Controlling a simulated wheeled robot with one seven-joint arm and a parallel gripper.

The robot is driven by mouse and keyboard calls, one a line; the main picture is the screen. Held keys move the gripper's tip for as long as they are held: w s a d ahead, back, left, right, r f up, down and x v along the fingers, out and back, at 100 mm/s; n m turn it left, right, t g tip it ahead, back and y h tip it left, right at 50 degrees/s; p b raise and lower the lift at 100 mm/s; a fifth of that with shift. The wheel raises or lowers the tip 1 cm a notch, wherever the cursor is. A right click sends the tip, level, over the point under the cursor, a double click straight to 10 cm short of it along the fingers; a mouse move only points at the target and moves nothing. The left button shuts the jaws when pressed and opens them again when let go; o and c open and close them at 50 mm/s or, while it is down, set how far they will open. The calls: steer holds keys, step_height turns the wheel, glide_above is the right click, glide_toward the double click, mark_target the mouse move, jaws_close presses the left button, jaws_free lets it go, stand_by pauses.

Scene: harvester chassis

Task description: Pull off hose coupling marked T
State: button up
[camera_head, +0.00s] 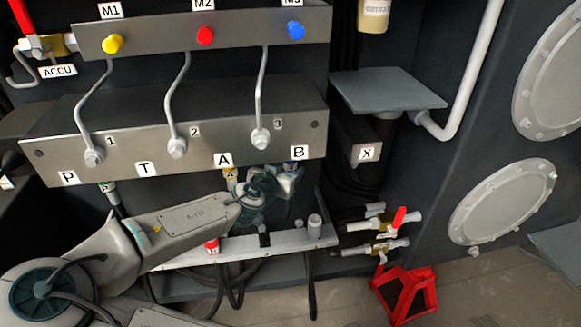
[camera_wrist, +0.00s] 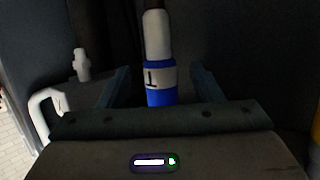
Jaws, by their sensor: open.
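A hose coupling with a blue band (camera_wrist: 161,84) and a white upper body stands between the fingers of my gripper (camera_wrist: 163,76) in the wrist view. A black mark on its band looks like a T or L seen turned; I cannot tell surely. My gripper is open, with one finger on each side of the coupling. In the head view my gripper (camera_head: 288,180) is under the port labelled B (camera_head: 298,153), where a bit of blue (camera_head: 291,165) shows. No coupling is visible under the port label T (camera_head: 145,169).
The grey manifold block (camera_head: 200,145) is above my arm. A red-banded piece (camera_head: 212,246) is at the lower rail (camera_head: 185,258). Valves with a red handle (camera_head: 399,217) stand to the right.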

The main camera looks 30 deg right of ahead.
mark_target(287, 170)
steer(key=shift+x, duration=1.7)
jaws_close()
steer(key=c, duration=1)
jaws_free()
jaws_close()
steer(key=shift+f, duration=0.1)
steer(key=shift+f+b, duration=0.25)
steer(key=shift+b, duration=0.1)
steer(key=shift+f+b, duration=1.6)
steer(key=shift+f, duration=0.4)
steer(key=shift+r, duration=0.1)
